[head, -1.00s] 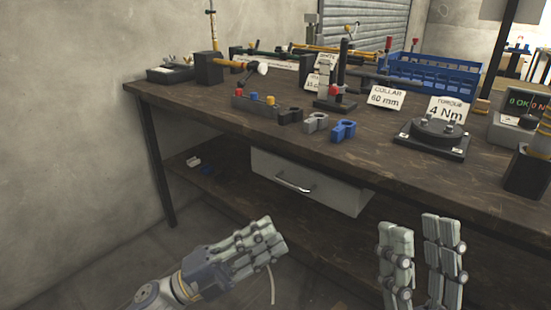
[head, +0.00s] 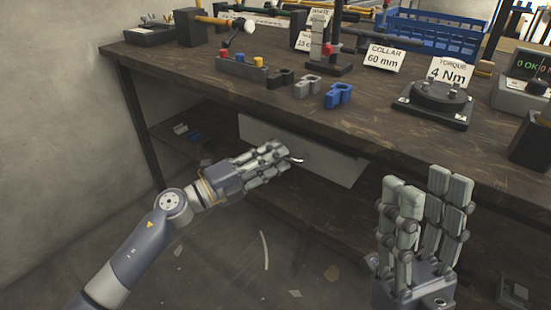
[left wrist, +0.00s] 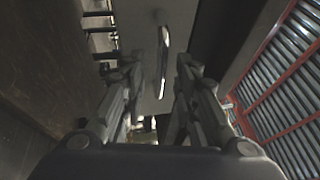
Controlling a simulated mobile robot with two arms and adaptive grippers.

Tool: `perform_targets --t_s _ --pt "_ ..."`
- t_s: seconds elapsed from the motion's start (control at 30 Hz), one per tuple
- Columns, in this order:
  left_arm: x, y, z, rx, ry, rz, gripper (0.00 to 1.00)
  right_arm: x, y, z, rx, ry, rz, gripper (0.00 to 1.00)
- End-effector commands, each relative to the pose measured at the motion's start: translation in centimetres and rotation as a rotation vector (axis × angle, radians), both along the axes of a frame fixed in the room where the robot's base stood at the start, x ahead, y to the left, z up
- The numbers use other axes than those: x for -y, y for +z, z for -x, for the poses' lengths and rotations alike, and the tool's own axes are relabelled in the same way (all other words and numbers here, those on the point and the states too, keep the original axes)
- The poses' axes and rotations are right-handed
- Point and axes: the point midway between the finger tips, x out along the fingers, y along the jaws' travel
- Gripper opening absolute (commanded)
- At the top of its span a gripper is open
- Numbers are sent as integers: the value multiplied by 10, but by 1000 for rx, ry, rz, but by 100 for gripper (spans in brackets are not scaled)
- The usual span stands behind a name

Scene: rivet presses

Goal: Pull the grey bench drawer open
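The grey bench drawer (head: 335,165) sits under the bench top, its front looking flush below the edge. Its curved metal handle (head: 297,160) is mostly hidden behind my left fingers in the head view. My left gripper (head: 280,153) is in front of the drawer at the handle. In the left wrist view the handle (left wrist: 163,60) lies between the two spread fingers (left wrist: 158,75), with gaps on both sides. The grey drawer front (left wrist: 147,20) is beyond it. My right gripper (head: 425,190) is open and empty, in front of the bench on the right.
The wooden bench top (head: 230,95) overhangs the drawer. A lower shelf (head: 175,130) with small parts runs beneath. Blue, grey and black clamps, a torque fixture (head: 433,103) and a blue bin rack (head: 440,35) stand on top.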

Motion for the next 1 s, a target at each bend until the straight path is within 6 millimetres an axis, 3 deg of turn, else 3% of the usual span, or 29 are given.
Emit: perform_targets --t_s 0.37,0.5,0.83,1.0 --pt "6 2 -3 1 -1 1 28 1 1 5 23 2 -8 40" --pt "6 1 -3 0 -1 0 0 1 1 5 22 1 -7 40" --pt "4 1 -2 -1 -1 0 0 1 2 3 13 1 -5 40" --pt "-1 1 5 -2 0 -2 0 -4 -3 -18 -89 -4 28 40"
